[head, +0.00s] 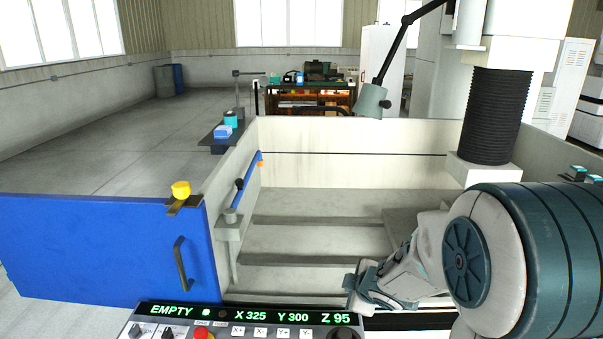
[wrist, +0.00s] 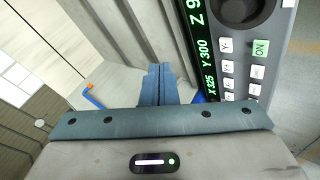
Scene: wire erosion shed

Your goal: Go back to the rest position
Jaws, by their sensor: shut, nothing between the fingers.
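My gripper (wrist: 158,84) shows in the wrist view with its two blue-grey fingers together and nothing between them. In the head view my gripper (head: 350,287) is at the front of the open machine tank (head: 320,203), low and just behind the control panel (head: 240,320). My forearm fills the lower right of the head view and hides part of the tank. The panel display reads EMPTY, X 325, Y 300, Z 95. In the wrist view the panel (wrist: 235,60) lies close on the right of the fingers.
A black bellows column (head: 495,115) hangs over the tank's right side. A lamp (head: 372,100) hangs behind. Floor at left is clear.

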